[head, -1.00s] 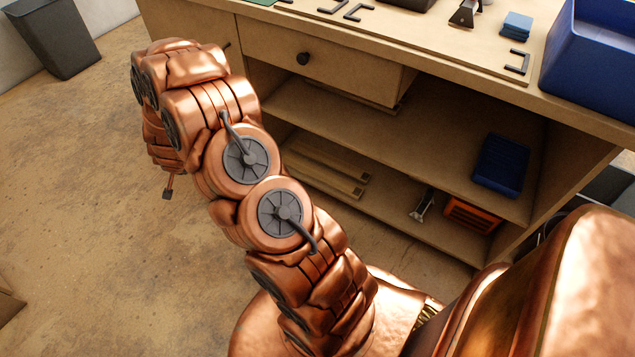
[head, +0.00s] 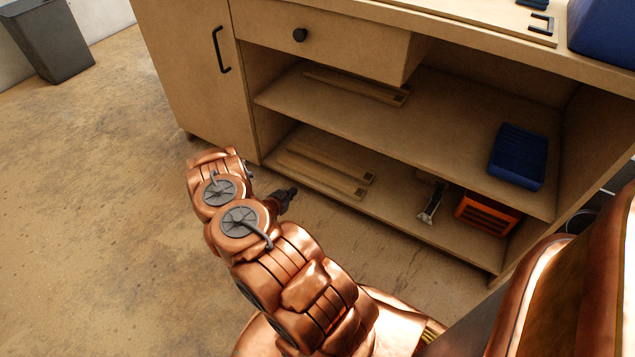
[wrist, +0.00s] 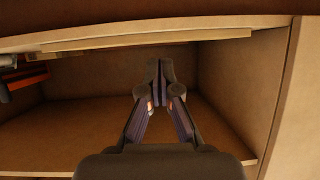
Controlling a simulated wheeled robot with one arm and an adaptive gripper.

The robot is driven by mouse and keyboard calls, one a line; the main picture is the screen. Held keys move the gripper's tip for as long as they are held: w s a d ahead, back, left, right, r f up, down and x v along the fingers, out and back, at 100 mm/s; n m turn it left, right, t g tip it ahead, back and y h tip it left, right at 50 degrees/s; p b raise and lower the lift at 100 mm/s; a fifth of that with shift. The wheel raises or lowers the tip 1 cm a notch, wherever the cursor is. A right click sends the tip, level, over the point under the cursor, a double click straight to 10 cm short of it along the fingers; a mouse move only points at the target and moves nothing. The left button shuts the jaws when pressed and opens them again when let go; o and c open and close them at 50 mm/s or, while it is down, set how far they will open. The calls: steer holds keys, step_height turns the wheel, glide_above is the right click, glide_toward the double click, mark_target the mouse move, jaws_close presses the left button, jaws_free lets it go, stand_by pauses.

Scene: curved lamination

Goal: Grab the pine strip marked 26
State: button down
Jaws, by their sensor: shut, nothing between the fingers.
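Pale pine strips lie on two shelves of the open bench in the head view: some on the upper shelf (head: 355,88) and some on the lower shelf (head: 325,170). Dark marks show at their right ends, but no number is legible, so I cannot tell which is 26. My gripper (head: 289,194) is low in front of the lower shelf, just left of the lower strips' front ends. In the wrist view my gripper (wrist: 159,72) is shut and empty, pointing into a shelf bay. A pale strip (wrist: 150,38) runs across the top of that view, apart from the fingers.
A blue bin (head: 518,157) sits on the upper shelf at the right. An orange box (head: 487,213) and a metal tool (head: 432,203) are on the lower shelf. The floor (head: 100,210) left of my arm is clear.

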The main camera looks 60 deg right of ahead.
mark_target(318, 179)
steer(key=shift+g+h, duration=0.4)
steer(key=shift+h, duration=0.1)
steer(key=s+d+b, duration=0.1)
steer(key=d, duration=0.3)
steer(key=d+f+b, duration=0.1)
steer(key=d, duration=0.4)
steer(key=s+d+b, duration=0.1)
steer(key=d, duration=0.3)
steer(key=shift+s+d+f+b, duration=0.2)
steer(key=shift+s+b, duration=0.1)
steer(key=shift+b, duration=0.05)
steer(key=shift+d+f+b, duration=0.15)
steer(key=shift+d+b, duration=0.1)
steer(key=shift+b, duration=0.05)
steer(key=shift+a+f+b, duration=0.1)
steer(key=shift+f+b, duration=0.2)
steer(key=shift+f, duration=0.2)
